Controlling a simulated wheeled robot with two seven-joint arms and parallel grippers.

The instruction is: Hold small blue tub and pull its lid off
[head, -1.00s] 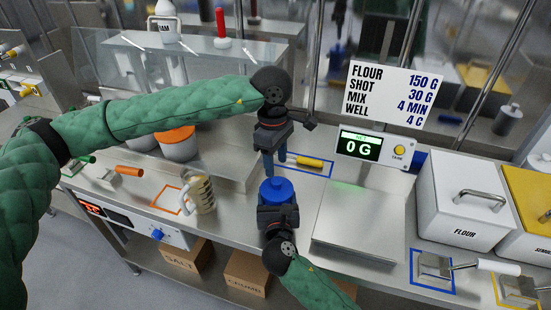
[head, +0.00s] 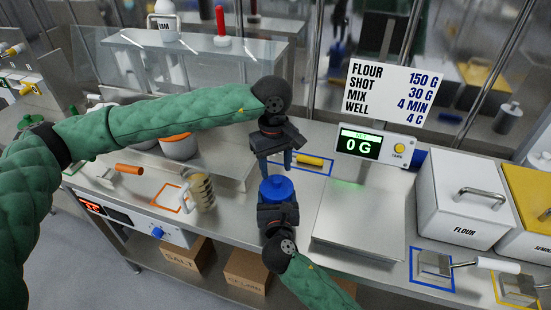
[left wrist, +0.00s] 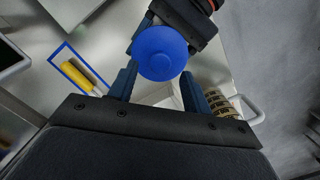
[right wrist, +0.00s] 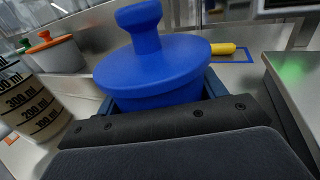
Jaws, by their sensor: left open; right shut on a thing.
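The small blue tub (right wrist: 160,96) is held upright in my right gripper (head: 277,205), which is shut around its body. Its blue lid (head: 277,187), with a raised knob (right wrist: 145,28), sits on top of the tub. My left gripper (head: 277,161) is open and empty, pointing down just above the lid. In the left wrist view the lid (left wrist: 161,53) shows beyond and between the left fingers (left wrist: 157,92), which do not appear to touch it. The tub's lower part is hidden by the right gripper.
A scale plate (head: 358,222) lies to the right, its display (head: 361,145) reading 0 G. A measuring jug (head: 203,191) stands to the left. A yellow-handled tool (head: 310,160) lies in a blue outline behind.

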